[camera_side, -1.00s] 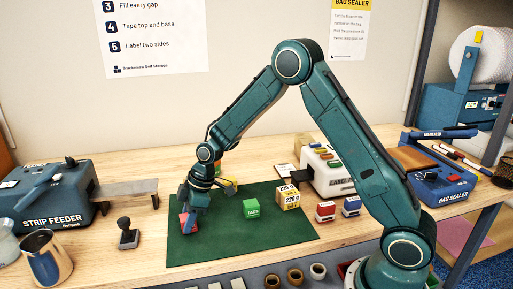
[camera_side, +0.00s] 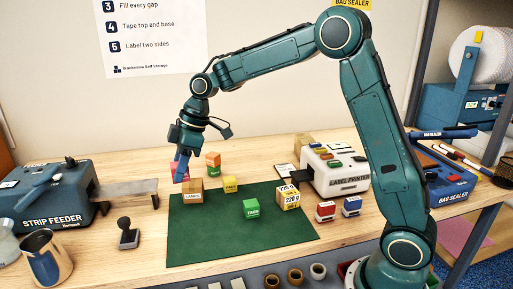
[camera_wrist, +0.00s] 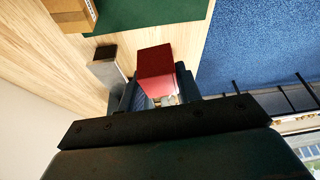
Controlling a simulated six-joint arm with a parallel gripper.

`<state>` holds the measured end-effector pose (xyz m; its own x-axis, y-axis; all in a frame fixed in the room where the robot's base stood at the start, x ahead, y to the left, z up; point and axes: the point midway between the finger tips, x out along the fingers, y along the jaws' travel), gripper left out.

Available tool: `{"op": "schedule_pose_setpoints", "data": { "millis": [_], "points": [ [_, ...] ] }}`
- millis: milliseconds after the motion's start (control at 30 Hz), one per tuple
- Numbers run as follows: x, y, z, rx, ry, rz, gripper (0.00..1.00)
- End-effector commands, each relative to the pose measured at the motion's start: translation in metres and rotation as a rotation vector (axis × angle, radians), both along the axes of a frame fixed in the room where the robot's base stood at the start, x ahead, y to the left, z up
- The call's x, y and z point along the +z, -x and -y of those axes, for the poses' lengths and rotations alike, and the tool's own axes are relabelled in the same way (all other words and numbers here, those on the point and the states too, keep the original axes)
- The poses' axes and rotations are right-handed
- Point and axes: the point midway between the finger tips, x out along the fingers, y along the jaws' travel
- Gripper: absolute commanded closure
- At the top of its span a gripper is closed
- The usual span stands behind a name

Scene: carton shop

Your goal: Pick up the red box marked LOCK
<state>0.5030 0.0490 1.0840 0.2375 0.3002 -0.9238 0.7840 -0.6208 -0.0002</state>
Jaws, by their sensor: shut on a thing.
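My gripper (camera_side: 181,167) is shut on a red box (camera_side: 187,173) and holds it up above the back left part of the green mat (camera_side: 210,240). A blue finger covers part of the box in the side view. In the wrist view the red box (camera_wrist: 153,62) sits between the fingers (camera_wrist: 158,90), with its dark red face clear. I cannot read a LOCK marking in either view.
A brown box (camera_side: 192,190), a yellow box (camera_side: 231,184), a green box (camera_side: 251,207) and 220 g cartons (camera_side: 288,197) stand around the mat. An orange and green stack (camera_side: 213,163) is behind. The strip feeder (camera_side: 50,200) and a stamp (camera_side: 128,233) stand left. The mat's front left is clear.

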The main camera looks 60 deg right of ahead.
Motion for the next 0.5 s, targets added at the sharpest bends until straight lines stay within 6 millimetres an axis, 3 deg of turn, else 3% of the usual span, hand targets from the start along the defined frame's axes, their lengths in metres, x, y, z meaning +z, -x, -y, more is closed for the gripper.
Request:
{"op": "schedule_pose_setpoints", "data": {
  "millis": [200, 500],
  "points": [
    [0.027, -0.001, 0.001, -0.001, 0.0, 0.003, 0.91],
    [0.037, 0.0, 0.0, 0.0, 0.001, 0.001, 0.91]
  ]
}}
